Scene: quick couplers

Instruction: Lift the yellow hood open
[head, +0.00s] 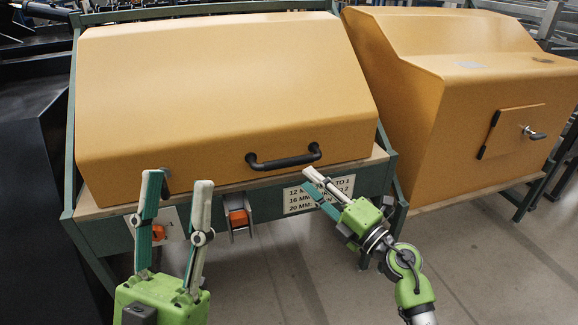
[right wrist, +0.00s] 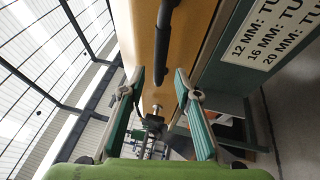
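The yellow hood (head: 225,85) is a large orange-yellow cover with a sloped front, lying closed on a green-framed bench (head: 110,225). A black bar handle (head: 284,160) is fixed low on its front face; it also shows in the right wrist view (right wrist: 165,45). My left gripper (head: 177,180) is open and empty, its fingers upright before the hood's lower left front. My right gripper (head: 309,180) is just below the handle's right end in the head view. In the right wrist view its fingers (right wrist: 161,78) are spread with nothing held, and the handle lies beyond the tips.
A second yellow cabinet (head: 480,100) with a small latched door (head: 512,132) stands at the right. A white label (head: 318,194) and an orange part in a holder (head: 239,217) are on the bench front. A dark panel (head: 50,200) stands at the left. The floor in front is clear.

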